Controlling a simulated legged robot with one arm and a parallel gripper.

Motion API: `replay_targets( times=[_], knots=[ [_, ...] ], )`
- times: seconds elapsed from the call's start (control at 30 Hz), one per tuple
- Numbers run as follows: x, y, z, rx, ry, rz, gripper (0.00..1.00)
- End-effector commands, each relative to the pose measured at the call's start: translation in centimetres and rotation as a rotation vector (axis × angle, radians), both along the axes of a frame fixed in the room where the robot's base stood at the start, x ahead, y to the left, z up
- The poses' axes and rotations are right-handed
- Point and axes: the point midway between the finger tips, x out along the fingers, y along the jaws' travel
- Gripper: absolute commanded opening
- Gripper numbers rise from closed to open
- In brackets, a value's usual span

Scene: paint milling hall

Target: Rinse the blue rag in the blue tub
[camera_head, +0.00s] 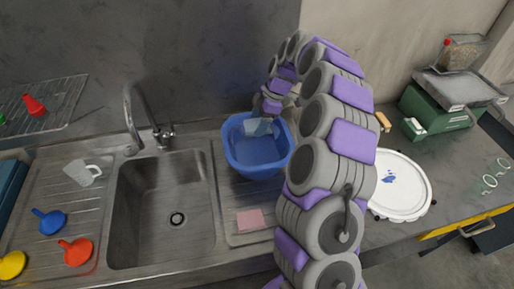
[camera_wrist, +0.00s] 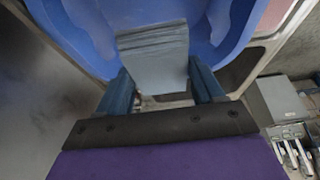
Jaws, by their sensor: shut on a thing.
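The blue tub (camera_head: 258,160) stands on the steel drainboard, right of the sink. Its blue wall also fills the top of the wrist view (camera_wrist: 85,25). My gripper (camera_head: 264,113) reaches down over the tub's back rim. It is shut on the pale blue rag (camera_wrist: 155,55), which sits between the two fingers. In the head view, the rag (camera_head: 258,127) shows inside the tub's outline near the back. Whether it touches the tub's bottom or any water cannot be told.
The sink basin (camera_head: 165,215) with its faucet (camera_head: 131,120) lies to the left. A pink cloth or sponge (camera_head: 250,220) lies in front of the tub. A round white lid-like disc (camera_head: 402,190) and a green scale (camera_head: 438,110) stand to the right. Funnels and a clear jug (camera_head: 82,172) are at left.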

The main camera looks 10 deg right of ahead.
Motion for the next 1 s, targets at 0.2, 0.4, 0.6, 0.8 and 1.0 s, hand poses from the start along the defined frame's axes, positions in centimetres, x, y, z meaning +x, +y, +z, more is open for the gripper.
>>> replay_targets(
  times=[0.2,0.4,0.6,0.8,1.0],
  knots=[
    [0.0,0.0,0.0,0.000,0.000,0.000,0.43],
    [0.0,0.0,0.2,0.000,0.000,0.000,0.43],
    [0.0,0.0,1.7,0.000,-0.001,0.001,0.43],
    [0.1,0.0,3.6,-0.001,-0.005,-0.002,0.43],
    [0.0,0.0,4.1,0.000,-0.001,0.000,0.43]
  ],
)
